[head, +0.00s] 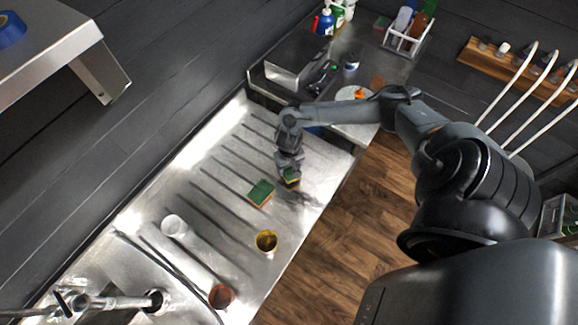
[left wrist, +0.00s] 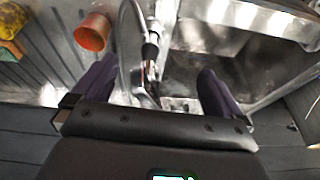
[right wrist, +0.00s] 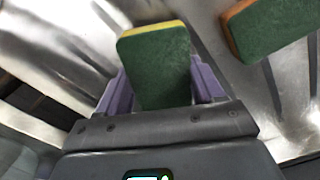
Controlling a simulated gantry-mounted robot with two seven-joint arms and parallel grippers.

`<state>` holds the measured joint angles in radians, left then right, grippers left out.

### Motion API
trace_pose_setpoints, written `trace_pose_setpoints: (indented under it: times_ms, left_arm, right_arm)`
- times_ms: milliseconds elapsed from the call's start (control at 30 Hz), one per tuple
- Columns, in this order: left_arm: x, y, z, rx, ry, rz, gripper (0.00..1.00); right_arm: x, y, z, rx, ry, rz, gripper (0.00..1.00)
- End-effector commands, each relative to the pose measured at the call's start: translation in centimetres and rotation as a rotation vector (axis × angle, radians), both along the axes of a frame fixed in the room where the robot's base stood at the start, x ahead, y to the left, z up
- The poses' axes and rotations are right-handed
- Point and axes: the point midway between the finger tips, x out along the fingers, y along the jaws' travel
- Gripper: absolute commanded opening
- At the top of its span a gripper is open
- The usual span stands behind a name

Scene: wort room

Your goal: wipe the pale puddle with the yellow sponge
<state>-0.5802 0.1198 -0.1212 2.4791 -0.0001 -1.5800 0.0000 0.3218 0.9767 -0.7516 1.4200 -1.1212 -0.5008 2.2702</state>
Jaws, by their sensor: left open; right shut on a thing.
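My right gripper (head: 289,172) is shut on the yellow sponge (head: 291,181), low over the ribbed metal drainboard. In the right wrist view the yellow sponge (right wrist: 157,62) shows a green face and a yellow edge between the purple fingers of my right gripper (right wrist: 158,88). I cannot tell whether it touches the metal. The pale puddle cannot be made out clearly among the glare and streaks below the gripper. My left gripper (left wrist: 157,90) is open and empty near a tap in the left wrist view; it is not visible in the head view.
A second sponge, green with an orange edge (head: 260,194), lies just left of my right gripper. A white cup (head: 174,226), yellow cup (head: 266,241) and orange-brown cup (head: 221,296) stand nearer. A tap (head: 110,301) is at lower left. A caddy (head: 408,38) stands far back.

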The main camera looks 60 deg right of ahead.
Motion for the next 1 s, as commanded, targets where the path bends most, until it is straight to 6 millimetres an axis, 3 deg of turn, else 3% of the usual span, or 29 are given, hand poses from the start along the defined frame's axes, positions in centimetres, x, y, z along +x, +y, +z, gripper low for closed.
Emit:
trace_pose_setpoints:
  times_ms: [33, 600, 1000]
  left_arm:
    - [0.0, 0.0, 1.0, -0.001, 0.0, 0.001, 1.0]
    - [0.0, 0.0, 6.2, -0.001, -0.001, 0.002, 1.0]
    - [0.0, 0.1, 6.8, 0.0, -0.002, 0.001, 1.0]
  right_arm:
    - [0.0, 0.1, 0.8, 0.001, 0.0, 0.0, 0.39]
    - [0.0, 0.1, 4.8, 0.001, 0.0, 0.002, 0.39]
    - [0.1, 0.1, 5.3, 0.001, 0.0, 0.003, 0.39]
